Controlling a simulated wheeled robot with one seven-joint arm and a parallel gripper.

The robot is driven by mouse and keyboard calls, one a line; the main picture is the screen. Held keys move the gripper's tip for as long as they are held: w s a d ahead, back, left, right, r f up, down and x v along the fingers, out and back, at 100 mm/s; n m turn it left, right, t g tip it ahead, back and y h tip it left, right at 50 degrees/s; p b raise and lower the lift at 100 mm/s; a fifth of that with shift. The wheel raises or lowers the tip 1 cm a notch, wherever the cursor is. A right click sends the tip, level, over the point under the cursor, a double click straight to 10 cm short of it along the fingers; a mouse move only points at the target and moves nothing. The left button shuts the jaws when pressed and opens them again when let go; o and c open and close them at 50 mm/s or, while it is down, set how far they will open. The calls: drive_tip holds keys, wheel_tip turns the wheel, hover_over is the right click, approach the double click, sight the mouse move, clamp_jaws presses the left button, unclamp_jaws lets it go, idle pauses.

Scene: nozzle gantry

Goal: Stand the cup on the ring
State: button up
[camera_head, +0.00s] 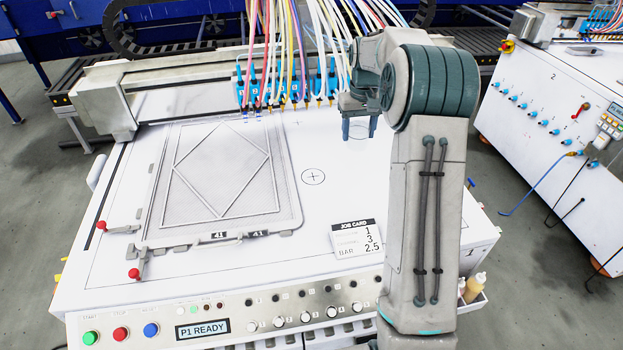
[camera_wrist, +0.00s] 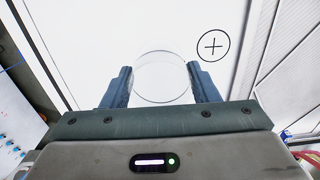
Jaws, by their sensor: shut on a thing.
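The cup (camera_wrist: 160,78) is clear and shows in the wrist view as a faint round outline between the two fingers. My gripper (camera_wrist: 161,88) is shut on it, one finger at each side. In the head view my gripper (camera_head: 359,128) points down over the right rear part of the white table, and the cup (camera_head: 358,133) is only a faint outline between its fingers. I cannot tell how far its base is from the table. The ring (camera_head: 313,176) is a thin black printed circle with a cross in it. It is bare, left of and nearer than my gripper. In the wrist view the ring (camera_wrist: 213,46) lies to the upper right of the cup.
A nozzle row (camera_head: 285,88) with coloured hoses hangs just left of my gripper. A grey frame (camera_head: 296,205) with a diamond pattern lies left of the ring. A job card (camera_head: 357,239) lies in front of the ring. The table between gripper and ring looks clear.

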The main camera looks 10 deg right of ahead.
drive_tip(key=shift+w+a+f+b, duration=0.1)
drive_tip(key=shift+w+f+b, duration=0.15)
drive_tip(key=shift+f, duration=0.3)
drive_tip(key=shift+w+f+b, duration=0.15)
drive_tip(key=shift+f+b, duration=0.2)
drive_tip(key=shift+f, duration=0.15)
drive_tip(key=shift+w+a+f, duration=0.1)
drive_tip(key=shift+a+f, duration=0.05)
drive_tip(key=shift+a, duration=0.05)
drive_tip(key=w+a+f, duration=0.1)
drive_tip(key=a+f, duration=0.1)
drive_tip(key=a, duration=0.1)
drive_tip(key=w+a+f+p, duration=0.1)
drive_tip(key=a+f, duration=0.1)
drive_tip(key=a, duration=0.2)
drive_tip(key=w+a+f+p, duration=0.1)
drive_tip(key=a+f, duration=0.1)
drive_tip(key=a, duration=0.1)
drive_tip(key=shift+a+f, duration=0.25)
drive_tip(key=shift+a, duration=0.15)
drive_tip(key=shift+f+p, duration=0.75)
drive_tip(key=shift+f, duration=1.3)
drive_tip(key=shift+f, duration=0.1)
drive_tip(key=o, duration=1)
drive_tip(key=shift+f, duration=0.1)
drive_tip(key=shift+c, duration=0.2)
